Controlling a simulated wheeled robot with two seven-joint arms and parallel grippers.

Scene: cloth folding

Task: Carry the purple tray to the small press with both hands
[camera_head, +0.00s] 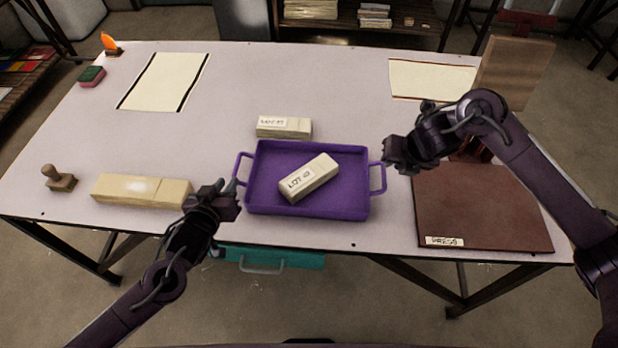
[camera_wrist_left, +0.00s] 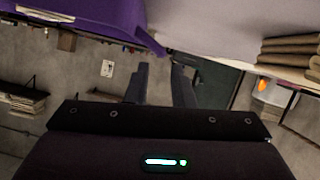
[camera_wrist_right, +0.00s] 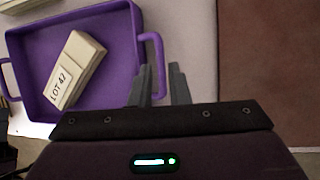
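The purple tray (camera_head: 355,207) lies flat near the table's front edge, with a handle at each short end. A cream block labelled LOT 42 (camera_head: 309,177) lies inside it, also seen in the right wrist view (camera_wrist_right: 75,70). My left gripper (camera_head: 228,188) is open beside the tray's left handle (camera_head: 238,165). Part of the tray shows in the left wrist view (camera_wrist_left: 90,14). My right gripper (camera_head: 393,155) is open by the right handle (camera_head: 382,178); that handle appears between its fingers in the right wrist view, but contact is unclear. The small press (camera_head: 480,215) is a brown board labelled PRESS, right of the tray.
Another labelled block (camera_head: 284,128) lies behind the tray. A long cream block (camera_head: 140,190) and a stamp (camera_head: 58,180) lie at left. Paper sheets (camera_head: 165,80), a sponge (camera_head: 92,76) and an upright wooden board (camera_head: 512,72) stand further back. A teal drawer (camera_head: 275,258) hangs below the front edge.

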